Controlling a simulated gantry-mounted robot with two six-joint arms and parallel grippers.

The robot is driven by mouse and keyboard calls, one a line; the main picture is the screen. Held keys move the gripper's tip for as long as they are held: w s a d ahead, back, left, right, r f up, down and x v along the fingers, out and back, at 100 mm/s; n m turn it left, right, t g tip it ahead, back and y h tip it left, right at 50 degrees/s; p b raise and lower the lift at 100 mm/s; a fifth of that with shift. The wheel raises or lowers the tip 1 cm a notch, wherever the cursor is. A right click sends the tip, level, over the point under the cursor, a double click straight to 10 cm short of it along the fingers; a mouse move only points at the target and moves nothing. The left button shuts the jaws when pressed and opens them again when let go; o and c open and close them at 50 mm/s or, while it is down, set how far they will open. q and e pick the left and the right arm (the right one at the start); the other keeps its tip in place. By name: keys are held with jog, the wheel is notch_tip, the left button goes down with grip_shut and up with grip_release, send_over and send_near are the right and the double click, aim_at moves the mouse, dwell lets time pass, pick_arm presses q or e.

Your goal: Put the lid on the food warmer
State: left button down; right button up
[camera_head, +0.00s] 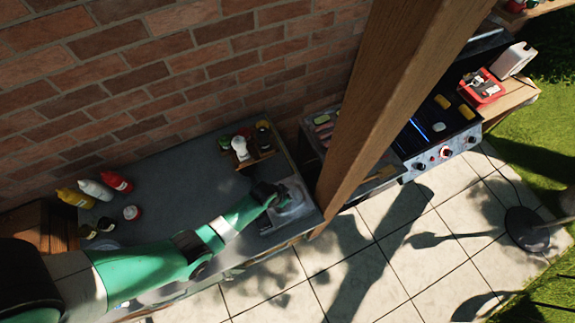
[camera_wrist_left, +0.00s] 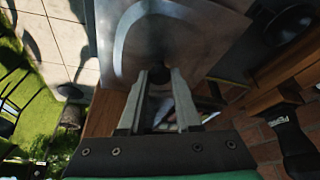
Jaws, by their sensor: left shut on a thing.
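The lid is a grey metal plate (camera_head: 293,205) at the right end of the dark table in the head view. It also fills the upper middle of the left wrist view (camera_wrist_left: 190,40), where a dark knob shows between my fingertips. My left gripper (camera_head: 275,197) reaches in from the left and is shut on this knob; its two fingers show in the wrist view (camera_wrist_left: 160,77). The food warmer cannot be told apart beneath or beside the lid. Whether the lid rests on something or hangs above it cannot be told. My right gripper is not in view.
Sauce bottles (camera_head: 95,190) stand on the table's left. A wooden caddy with jars (camera_head: 250,150) stands at the back, near the brick wall (camera_head: 150,70). A wooden post (camera_head: 390,90) rises just right of the table, partly covering the grill (camera_head: 435,130). The table's middle is clear.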

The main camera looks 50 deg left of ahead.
pick_arm(q)
jog(key=shift+f+b, duration=0.9)
jog(key=shift+f, duration=0.05)
jog(key=c, duration=0.5)
grip_release()
jog(key=shift+r, duration=0.1)
